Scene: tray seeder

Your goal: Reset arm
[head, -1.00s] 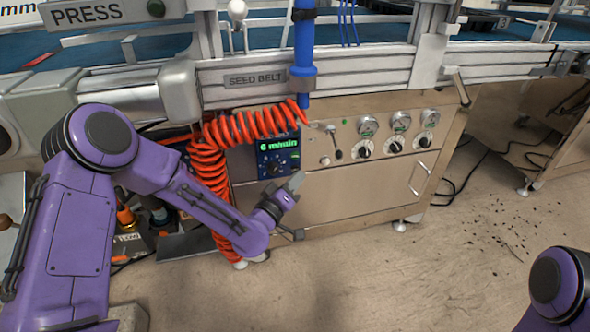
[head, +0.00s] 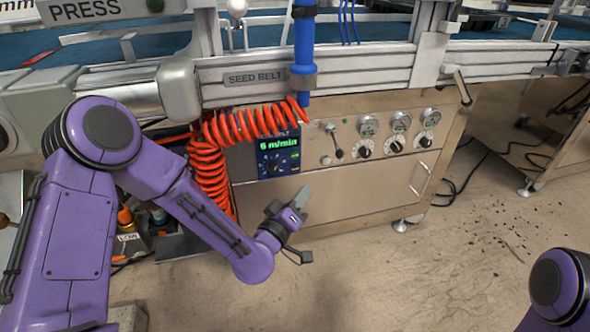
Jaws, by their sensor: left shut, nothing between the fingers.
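My purple left arm comes in from the left, and its gripper (head: 300,200) is in front of the metal cabinet below the seed belt. The left gripper is shut and holds nothing. It is below the speed display (head: 278,155), which reads 6 m/min, and apart from it. Of my right arm only a purple joint shows at the bottom right corner; the right gripper is out of the picture.
The metal cabinet (head: 345,195) carries several gauges and knobs (head: 395,147). A coiled orange hose (head: 208,165) hangs beside my left forearm. A blue pipe (head: 304,55) comes down at the seed belt rail (head: 370,75).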

